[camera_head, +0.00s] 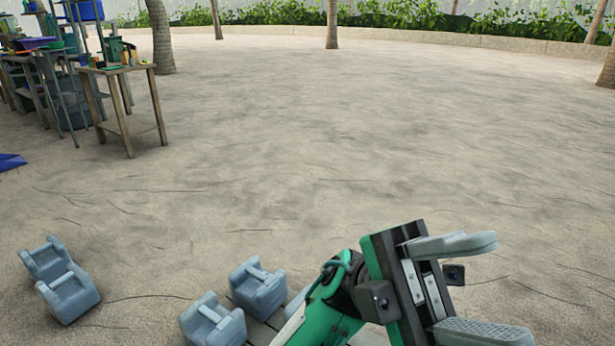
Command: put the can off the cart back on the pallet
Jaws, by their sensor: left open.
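My left gripper (508,287) reaches in from the bottom middle, its two grey fingers spread wide with nothing between them. Several blue-grey cans with top handles show. One can (258,290) and another can (212,322) stand at the bottom, left of my left arm. Wooden slats, seemingly the pallet (262,329), show beside these cans, mostly hidden by the arm and the picture's edge. No cart shows. My right gripper is out of view.
A wooden table (118,70) with small items stands at the upper left, beside cluttered shelving (70,60). Tree trunks (332,24) and a low curb (480,42) with green plants line the back. The sandy ground (330,150) in the middle is wide and clear.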

